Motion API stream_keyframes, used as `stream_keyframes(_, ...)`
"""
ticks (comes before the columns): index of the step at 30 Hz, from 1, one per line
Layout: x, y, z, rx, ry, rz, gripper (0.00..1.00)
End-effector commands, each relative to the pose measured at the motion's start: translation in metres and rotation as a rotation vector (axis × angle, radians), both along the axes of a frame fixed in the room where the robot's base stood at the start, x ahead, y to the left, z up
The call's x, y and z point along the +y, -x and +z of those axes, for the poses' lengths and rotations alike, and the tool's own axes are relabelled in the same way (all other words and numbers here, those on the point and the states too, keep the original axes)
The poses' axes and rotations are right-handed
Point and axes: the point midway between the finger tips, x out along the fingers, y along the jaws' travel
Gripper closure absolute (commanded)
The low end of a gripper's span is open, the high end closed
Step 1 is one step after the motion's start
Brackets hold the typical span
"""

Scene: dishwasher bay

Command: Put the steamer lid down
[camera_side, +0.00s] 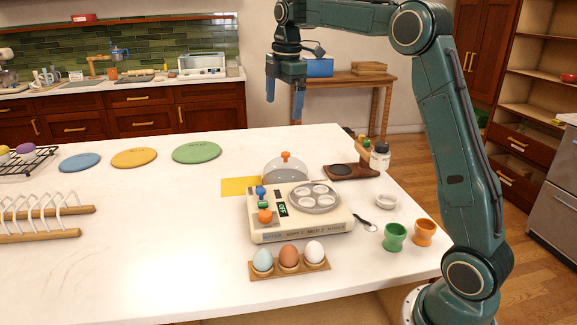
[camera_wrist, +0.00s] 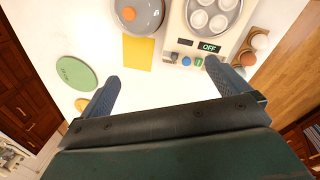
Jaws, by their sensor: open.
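The steamer lid (camera_side: 285,172), a clear dome with an orange knob, rests on the white counter just behind the egg steamer. In the wrist view the lid (camera_wrist: 148,19) is at the top, beside the steamer and by the edge of a yellow mat (camera_wrist: 138,53). The cream steamer (camera_side: 300,232) has its round egg tray uncovered, with empty wells; its display (camera_wrist: 209,47) reads OFF. My gripper (camera_side: 284,106) is open and empty, high above the counter and apart from the lid. Its two blue fingers also show in the wrist view (camera_wrist: 162,72).
A wooden holder (camera_side: 290,269) with three eggs stands in front of the steamer. Green (camera_side: 395,237) and orange (camera_side: 424,232) cups, a white bowl (camera_side: 386,201) and a spoon (camera_side: 366,224) are to its right. Coloured discs (camera_side: 196,152) lie at the back left.

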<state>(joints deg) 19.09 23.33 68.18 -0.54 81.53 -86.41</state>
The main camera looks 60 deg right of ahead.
Motion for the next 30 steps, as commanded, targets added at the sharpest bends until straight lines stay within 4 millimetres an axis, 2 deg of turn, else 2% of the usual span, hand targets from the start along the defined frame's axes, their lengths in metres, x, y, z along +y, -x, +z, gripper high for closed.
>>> stream_keyframes(6, 0.041, 0.042, 0.022, -0.069, -0.016, -0.178, 0.0)
stream_keyframes(15, 0.088, 0.107, 0.031, -0.159, -0.068, -0.426, 0.0)
stream_keyframes(23, 0.121, 0.168, 0.021, -0.233, -0.137, -0.638, 0.0)
stream_keyframes(30, 0.144, 0.225, -0.002, -0.292, -0.223, -0.83, 0.0)
